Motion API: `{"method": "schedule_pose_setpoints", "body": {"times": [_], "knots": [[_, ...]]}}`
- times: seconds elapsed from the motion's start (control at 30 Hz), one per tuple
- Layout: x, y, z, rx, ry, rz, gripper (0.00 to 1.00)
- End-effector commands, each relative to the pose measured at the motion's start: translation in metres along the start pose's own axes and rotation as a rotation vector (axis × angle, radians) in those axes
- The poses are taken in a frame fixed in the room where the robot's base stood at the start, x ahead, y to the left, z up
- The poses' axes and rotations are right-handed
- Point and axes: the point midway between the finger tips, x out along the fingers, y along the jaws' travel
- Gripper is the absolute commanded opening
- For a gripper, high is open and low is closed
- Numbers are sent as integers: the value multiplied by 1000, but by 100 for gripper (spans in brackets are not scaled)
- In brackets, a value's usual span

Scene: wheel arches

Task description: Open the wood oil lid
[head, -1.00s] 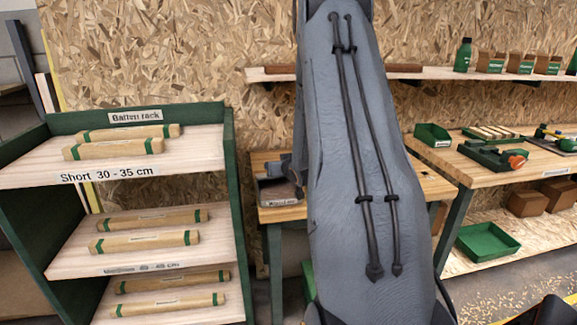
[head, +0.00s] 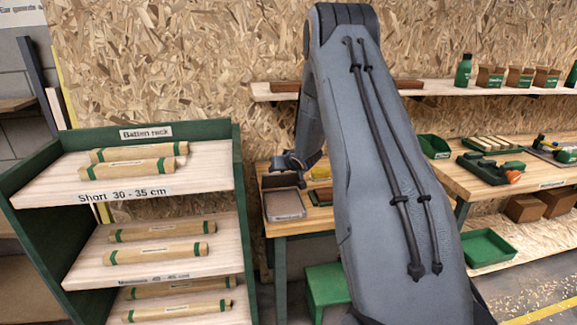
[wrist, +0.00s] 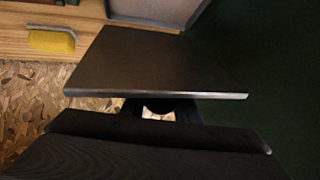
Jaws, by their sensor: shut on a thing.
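The wood oil bin (head: 285,207) is a low grey box on the small wooden table in the head view, beside my arm. Its brownish lid (head: 281,181) shows tilted up at the back of the bin, just under my gripper (head: 290,163). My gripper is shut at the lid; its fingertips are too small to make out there. In the wrist view, part of the grey bin (wrist: 158,9) shows at the top edge. A broad dark plate (wrist: 155,72) fills the middle, and the grip point is mostly hidden.
The batten rack (head: 150,190) stands close on the left. A workbench (head: 465,175) with tools stands right. A green stool (head: 326,285) is below.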

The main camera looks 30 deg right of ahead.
Motion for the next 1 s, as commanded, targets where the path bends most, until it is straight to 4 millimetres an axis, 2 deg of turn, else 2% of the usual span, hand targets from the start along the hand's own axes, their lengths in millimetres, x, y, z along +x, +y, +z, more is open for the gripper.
{"method": "schedule_pose_setpoints", "body": {"times": [0.2, 0.7, 0.73, 0.8, 1.0], "knots": [[4, -8, 2, -3, -28, -8, 0], [6, -9, 4, -1, -37, -8, 0], [6, -9, 4, -1, -37, -8, 33], [5, -10, 4, -1, -36, -9, 44], [5, -11, 2, -3, -33, -11, 46]]}}
